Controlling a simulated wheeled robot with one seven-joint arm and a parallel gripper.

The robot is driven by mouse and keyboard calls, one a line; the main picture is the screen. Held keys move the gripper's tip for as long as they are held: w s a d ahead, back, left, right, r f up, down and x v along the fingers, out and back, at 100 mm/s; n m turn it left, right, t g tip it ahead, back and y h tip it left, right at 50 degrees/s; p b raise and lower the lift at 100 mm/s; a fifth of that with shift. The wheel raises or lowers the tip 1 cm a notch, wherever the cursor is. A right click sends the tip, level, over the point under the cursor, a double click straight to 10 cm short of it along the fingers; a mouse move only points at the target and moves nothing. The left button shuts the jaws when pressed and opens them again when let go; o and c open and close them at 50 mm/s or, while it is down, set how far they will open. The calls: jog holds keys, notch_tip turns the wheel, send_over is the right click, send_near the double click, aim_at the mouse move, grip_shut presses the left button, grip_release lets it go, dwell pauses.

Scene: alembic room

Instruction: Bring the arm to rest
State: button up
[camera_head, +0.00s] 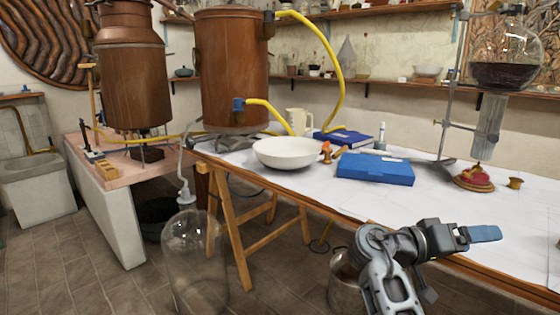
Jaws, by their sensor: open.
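My arm rises from the bottom right of the head view, bent at a grey joint. My gripper (482,235) is at its end, pointing right over the front edge of the white-covered table (330,190). A blue finger shows side-on. The gripper is open, and nothing shows between its fingers. It appears apart from the things on the table; its exact height over the cloth is hard to tell.
A blue case (375,168), a white bowl (287,153) and a red-topped object (473,178) stand on the table. A stand holds a dark-filled flask (507,60) at right. A large glass vessel (193,255) stands on the floor.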

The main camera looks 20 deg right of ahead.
jog(key=s+a+f+n+t+y, duration=0.2)
jog(key=a+f+n+t, duration=0.3)
jog(key=f, duration=0.4)
jog(key=s+a+f+n+t+y, duration=0.1)
jog(key=s+a+f+n+t, duration=0.15)
jog(key=f+n+t, duration=0.55)
jog(key=s+a+f+n+t+y, duration=0.1)
jog(key=s+a+f+t+y, duration=0.2)
jog(key=a, duration=0.4)
jog(key=s+a+f+t+y, duration=0.1)
jog(key=s+a+f+y, duration=0.1)
jog(key=s+a+y, duration=0.35)
jog(key=s+a+r+m+t+y, duration=0.2)
jog(key=s+a+r+t+y, duration=0.25)
jog(key=s+a+r, duration=0.8)
notch_tip(320, 180, up, 16)
jog(key=s+d+p, duration=0.1)
jog(key=p, duration=1.2)
jog(key=shift+s+f+g+y+p, duration=0.25)
jog(key=shift+s+g+y+p, duration=0.1)
jog(key=shift+s+y+p, duration=0.05)
